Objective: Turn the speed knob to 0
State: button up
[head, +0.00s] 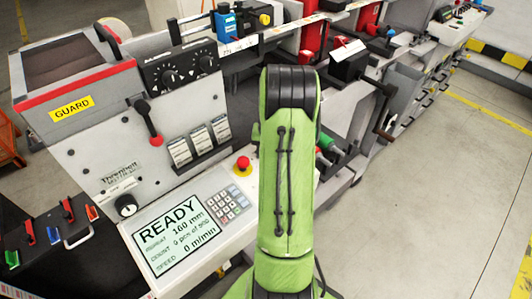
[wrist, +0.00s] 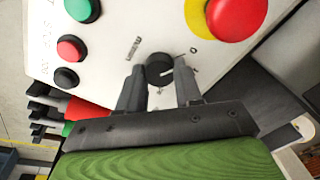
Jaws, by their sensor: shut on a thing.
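In the wrist view a round black knob (wrist: 159,67) sits on a white panel, with small dark lettering around it too small to read with certainty. In the head view my green arm covers the gripper and this knob. A display (head: 176,232) there reads READY, with a speed line showing 0 m/min.
A red button on a yellow base (wrist: 233,15) is close to the knob's right. Green (wrist: 82,8), red (wrist: 70,48) and black (wrist: 66,78) buttons lie to its left. Open floor is at right.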

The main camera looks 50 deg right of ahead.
jog(key=shift+r+n, duration=0.1)
jog(key=shift+n, duration=0.2)
jog(key=o, duration=1)
jog(key=shift+o, duration=0.2)
notch_tip(320, 180, up, 16)
jog(key=s+p, duration=0.2)
jog(key=shift+a+f, duration=0.15)
jog(key=shift+f, duration=0.1)
